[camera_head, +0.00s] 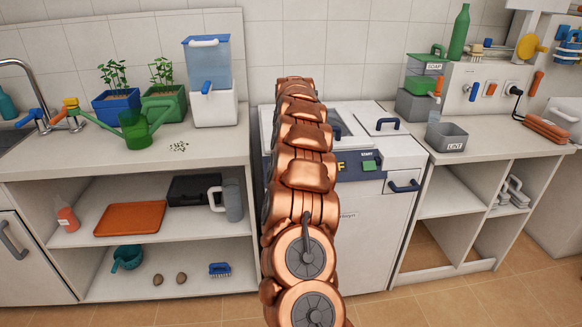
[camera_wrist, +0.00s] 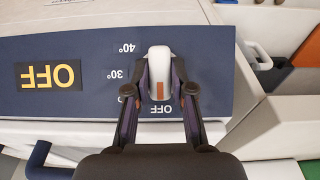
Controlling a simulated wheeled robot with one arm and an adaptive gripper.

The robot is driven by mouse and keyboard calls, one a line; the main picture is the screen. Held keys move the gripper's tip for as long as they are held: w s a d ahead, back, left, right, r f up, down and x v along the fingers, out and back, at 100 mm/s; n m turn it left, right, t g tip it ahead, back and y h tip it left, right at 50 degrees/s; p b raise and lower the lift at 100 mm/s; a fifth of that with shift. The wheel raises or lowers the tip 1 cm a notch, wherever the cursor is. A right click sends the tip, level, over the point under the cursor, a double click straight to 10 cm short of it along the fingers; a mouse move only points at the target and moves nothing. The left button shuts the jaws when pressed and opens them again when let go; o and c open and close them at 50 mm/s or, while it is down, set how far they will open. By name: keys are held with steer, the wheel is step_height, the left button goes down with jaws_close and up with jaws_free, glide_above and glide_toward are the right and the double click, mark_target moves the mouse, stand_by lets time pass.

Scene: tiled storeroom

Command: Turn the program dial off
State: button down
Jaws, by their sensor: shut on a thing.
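The program dial (camera_wrist: 159,62) is a white knob with an orange mark on the dark blue panel (camera_wrist: 90,45) of a washing machine. In the wrist view its orange mark faces the small printed OFF label (camera_wrist: 161,110); 30° and 40° labels lie to its left. The panel's display (camera_wrist: 50,75) shows OFF in yellow, upside down here. My gripper (camera_wrist: 160,80) is shut on the dial, one dark finger on each side. In the head view the white washing machine (camera_head: 372,235) stands between the counters, and my copper arm hides the dial and gripper.
A green button (camera_head: 369,166) and a dark blue handle (camera_head: 403,186) are on the machine's front. The left counter (camera_head: 60,155) holds a green watering can (camera_head: 136,130), potted plants and a water dispenser. A grey lint bin (camera_head: 446,137) stands on the right counter.

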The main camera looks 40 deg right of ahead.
steer(key=c, duration=1)
jaws_free()
step_height(320, 180, up, 12)
steer(key=s+a, duration=0.1)
steer(key=shift+s+a, duration=0.15)
steer(key=shift+s, duration=0.15)
